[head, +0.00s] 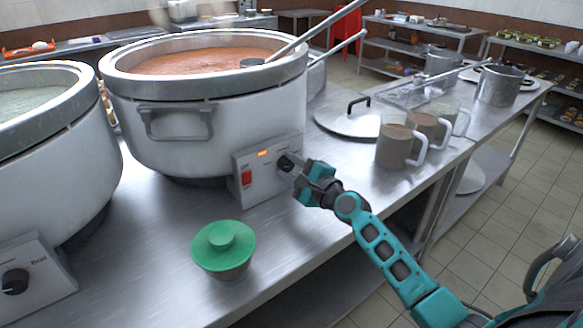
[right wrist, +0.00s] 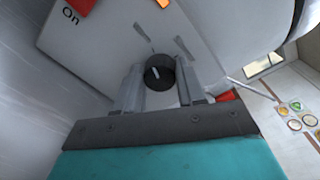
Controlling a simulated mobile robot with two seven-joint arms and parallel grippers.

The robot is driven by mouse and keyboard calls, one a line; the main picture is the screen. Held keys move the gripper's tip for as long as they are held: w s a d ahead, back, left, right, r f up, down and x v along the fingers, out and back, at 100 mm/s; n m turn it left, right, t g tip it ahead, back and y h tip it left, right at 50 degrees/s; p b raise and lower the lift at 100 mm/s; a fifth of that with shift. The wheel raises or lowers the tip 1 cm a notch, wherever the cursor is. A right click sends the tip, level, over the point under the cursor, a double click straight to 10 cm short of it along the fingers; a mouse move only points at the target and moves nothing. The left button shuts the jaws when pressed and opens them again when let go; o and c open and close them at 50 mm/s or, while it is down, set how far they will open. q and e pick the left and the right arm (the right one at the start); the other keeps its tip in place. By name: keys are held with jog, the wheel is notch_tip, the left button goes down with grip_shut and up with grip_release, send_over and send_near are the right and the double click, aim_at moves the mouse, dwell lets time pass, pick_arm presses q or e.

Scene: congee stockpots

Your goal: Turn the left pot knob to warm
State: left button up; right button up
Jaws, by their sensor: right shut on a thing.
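Two big white stockpots stand on the steel counter. The left pot (head: 55,150) is cut by the left edge and holds pale congee; its black knob (head: 14,281) sits on a panel at the lower left. The other pot (head: 190,125) holds orange-brown congee; its control panel (head: 258,190) has a red switch and a lit orange lamp. My right gripper (head: 296,170) is at this second pot's panel, shut on its black knob (right wrist: 160,72). In the right wrist view the fingers stand on both sides of the knob, which bears a white mark. My left gripper is out of view.
A green-lidded bowl (head: 223,248) stands on the counter in front of the pots. Brown mugs (head: 395,147), a pot lid (head: 348,118) and steel pots (head: 498,86) are to the right. A ladle (head: 300,38) rests in the orange-brown congee. The counter's front is mostly clear.

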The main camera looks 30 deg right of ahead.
jog(key=o, duration=1.1)
jog(key=shift+c, duration=0.2)
jog(key=shift+s, duration=0.15)
jog(key=s+d, duration=0.1)
jog(key=s, duration=1.1)
jog(key=shift+s+r, duration=0.25)
jog(key=shift+s, duration=0.05)
jog(key=shift+d, duration=0.1)
